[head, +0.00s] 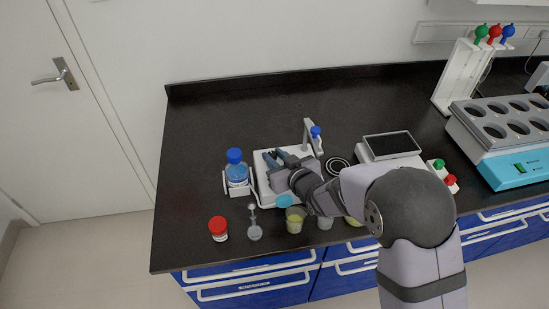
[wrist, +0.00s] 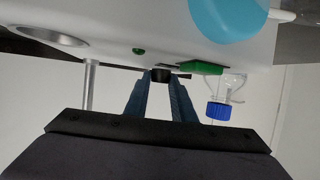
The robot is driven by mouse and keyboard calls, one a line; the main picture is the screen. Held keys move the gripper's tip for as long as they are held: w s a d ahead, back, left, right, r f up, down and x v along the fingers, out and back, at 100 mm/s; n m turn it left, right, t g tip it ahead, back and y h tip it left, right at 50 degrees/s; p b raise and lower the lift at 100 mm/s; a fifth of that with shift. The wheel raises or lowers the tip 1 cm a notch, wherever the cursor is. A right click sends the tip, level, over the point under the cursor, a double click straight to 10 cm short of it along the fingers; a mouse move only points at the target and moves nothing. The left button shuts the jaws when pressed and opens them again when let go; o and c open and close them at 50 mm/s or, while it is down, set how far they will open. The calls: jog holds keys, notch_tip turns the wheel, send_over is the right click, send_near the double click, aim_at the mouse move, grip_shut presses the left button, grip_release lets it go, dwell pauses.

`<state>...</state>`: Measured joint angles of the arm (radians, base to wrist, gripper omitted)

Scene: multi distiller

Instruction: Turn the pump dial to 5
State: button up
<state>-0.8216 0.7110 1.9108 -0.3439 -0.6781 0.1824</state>
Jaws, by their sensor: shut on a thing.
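The white pump unit (head: 262,187) stands on the black bench in the head view, partly hidden under my arm. Its white body (wrist: 120,28) fills the top of the wrist view. A small black dial (wrist: 160,75) on its face sits between my fingertips, mostly covered by them; its number marks cannot be read. My gripper (wrist: 160,84) has both blue fingers closed on the dial. In the head view my gripper (head: 275,158) is over the unit, and the dial is hidden there.
A blue-capped bottle (head: 236,170) stands left of the unit. A red-capped jar (head: 218,229) and several small cups are in front. A flat-screened device (head: 392,146) is to the right, with a multi-well heater (head: 505,125) farther right. The bench behind is clear.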

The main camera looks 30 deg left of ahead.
jog(key=shift+r, duration=0.1)
jog(key=o, duration=1)
jog(key=shift+d, duration=0.1)
jog(key=shift+b+v, duration=0.95)
jog(key=shift+v, duration=2.65)
jog(key=shift+o, duration=0.3)
